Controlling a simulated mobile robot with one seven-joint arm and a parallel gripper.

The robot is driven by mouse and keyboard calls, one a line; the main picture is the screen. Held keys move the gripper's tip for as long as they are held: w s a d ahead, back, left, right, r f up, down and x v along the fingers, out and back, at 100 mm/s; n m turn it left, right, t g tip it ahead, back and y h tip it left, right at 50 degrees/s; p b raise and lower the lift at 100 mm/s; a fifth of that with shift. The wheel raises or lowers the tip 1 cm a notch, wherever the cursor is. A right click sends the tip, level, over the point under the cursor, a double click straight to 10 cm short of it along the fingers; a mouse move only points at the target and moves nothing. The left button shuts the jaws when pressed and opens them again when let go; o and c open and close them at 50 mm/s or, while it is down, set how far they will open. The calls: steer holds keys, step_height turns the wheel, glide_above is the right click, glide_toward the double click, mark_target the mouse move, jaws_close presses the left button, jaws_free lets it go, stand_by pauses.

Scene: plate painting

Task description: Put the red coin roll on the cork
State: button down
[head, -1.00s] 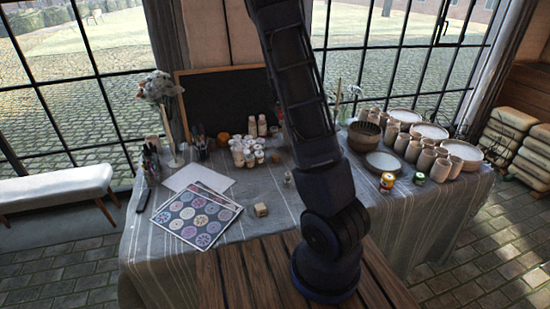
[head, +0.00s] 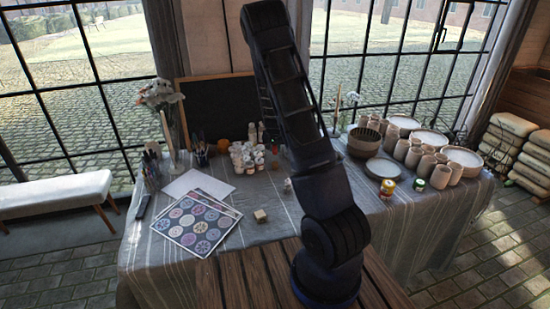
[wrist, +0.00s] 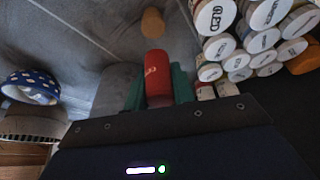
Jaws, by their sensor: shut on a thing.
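The red coin roll (wrist: 157,75) is held between the dark green fingertips of my gripper (wrist: 158,88) in the wrist view. Its outer end sticks out beyond the fingers, and pale lettering shows on its side. The cork (wrist: 152,22), a small tan cylinder, is on the grey cloth just beyond the roll's end. A gap of cloth shows between them in the picture; the height of the roll above the cloth is hard to tell. In the head view my arm hides most of the gripper, and I cannot make out the cork for sure.
Several white-lidded paint jars (wrist: 240,55) crowd close to my gripper's right in the wrist view. A blue polka-dot cup (wrist: 30,85) is at the left. In the head view a wooden block (head: 260,216) and patterned sheets (head: 195,224) lie on the cloth; pottery (head: 415,150) stands right.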

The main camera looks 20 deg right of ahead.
steer(key=shift+f, duration=2.6)
steer(key=shift+f, duration=0.1)
steer(key=c, duration=1.2)
jaws_free()
steer(key=shift+o, duration=0.2)
